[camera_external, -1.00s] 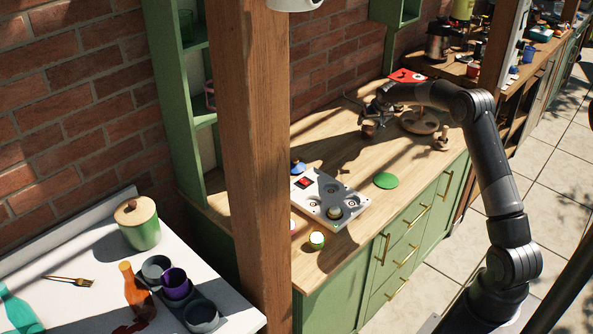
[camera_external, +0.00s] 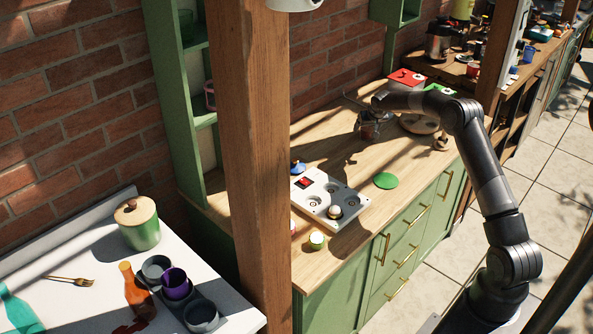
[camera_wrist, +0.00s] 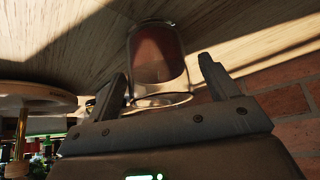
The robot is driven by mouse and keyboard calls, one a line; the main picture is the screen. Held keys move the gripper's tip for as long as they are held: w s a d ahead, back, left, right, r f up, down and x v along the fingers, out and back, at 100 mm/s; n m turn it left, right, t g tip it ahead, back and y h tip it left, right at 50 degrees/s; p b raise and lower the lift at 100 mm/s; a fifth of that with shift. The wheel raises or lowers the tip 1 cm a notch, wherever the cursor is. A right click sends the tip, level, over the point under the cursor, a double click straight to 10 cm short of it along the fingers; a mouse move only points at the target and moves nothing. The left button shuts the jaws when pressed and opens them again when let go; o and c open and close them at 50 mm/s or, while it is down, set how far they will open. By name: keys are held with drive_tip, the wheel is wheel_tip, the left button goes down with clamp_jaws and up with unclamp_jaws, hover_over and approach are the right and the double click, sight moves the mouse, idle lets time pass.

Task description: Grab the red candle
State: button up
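The red candle (camera_wrist: 158,52) sits in a clear glass jar and appears upside down in the wrist view, with its rim facing my gripper. My gripper (camera_wrist: 163,70) is open, with one finger on each side of the jar in the picture. I cannot tell whether the fingers touch the glass. In the external view, the small reddish jar (camera_external: 369,131) stands on the wooden counter (camera_external: 325,145), right below my gripper (camera_external: 370,118), which partly hides it.
A round wooden stand (camera_external: 420,124) is just right of the jar. A white board with round recesses (camera_external: 327,194) and a green disc (camera_external: 386,180) lie nearer the front. A brick wall (camera_external: 330,50) runs behind the counter. The counter's middle is mostly clear.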

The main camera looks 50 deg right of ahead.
drive_tip(key=c, duration=1.2)
drive_tip(key=shift+c, duration=0.4)
drive_tip(key=shift+r, duration=0.15)
